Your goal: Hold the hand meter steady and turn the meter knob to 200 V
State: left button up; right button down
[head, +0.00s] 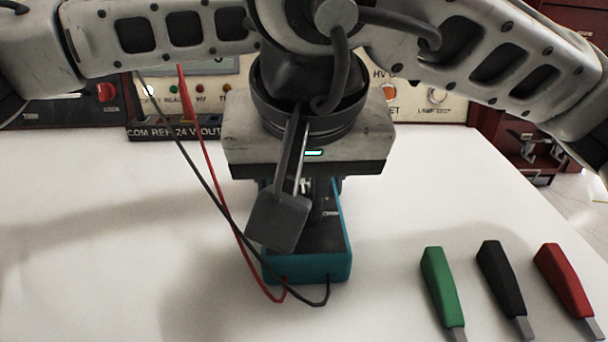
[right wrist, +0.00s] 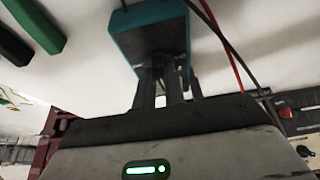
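The hand meter (head: 338,266) is a teal case with a dark face, on the white table below the middle of the head view. It also shows in the right wrist view (right wrist: 122,45). My right gripper (right wrist: 162,62) points down over the meter, its fingertips close together at the dark face. The knob and display are hidden, so I cannot tell whether the fingers grip the knob. My left gripper does not show as a separate gripper; an arm link comes in from the left and goes behind the central wrist.
Red (head: 222,195) and black (head: 190,155) leads run from the meter's near end towards a panel (head: 150,132) at the back. Green (head: 439,283), black (head: 500,275) and red (head: 562,278) clamps lie on the right. The table's left side is clear.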

jog(key=shift+m, duration=0.3)
jog(key=m, duration=0.1)
jog(key=m+h, duration=0.1)
jog(key=m, duration=0.1)
jog(key=shift+a+m+h, duration=0.2)
jog(key=shift+m+h, duration=0.1)
jog(key=shift+w+a+m+g+h, duration=0.1)
jog(key=shift+m+g+h, duration=0.25)
jog(key=shift+m, duration=0.75)
jog(key=shift+a+m+g+h, duration=0.1)
jog(key=shift+m+g+h, duration=0.2)
jog(key=shift+m, duration=0.8)
jog(key=c, duration=1.5)
grip_release()
jog(key=shift+o, duration=0.2)
jog(key=v, duration=1.2)
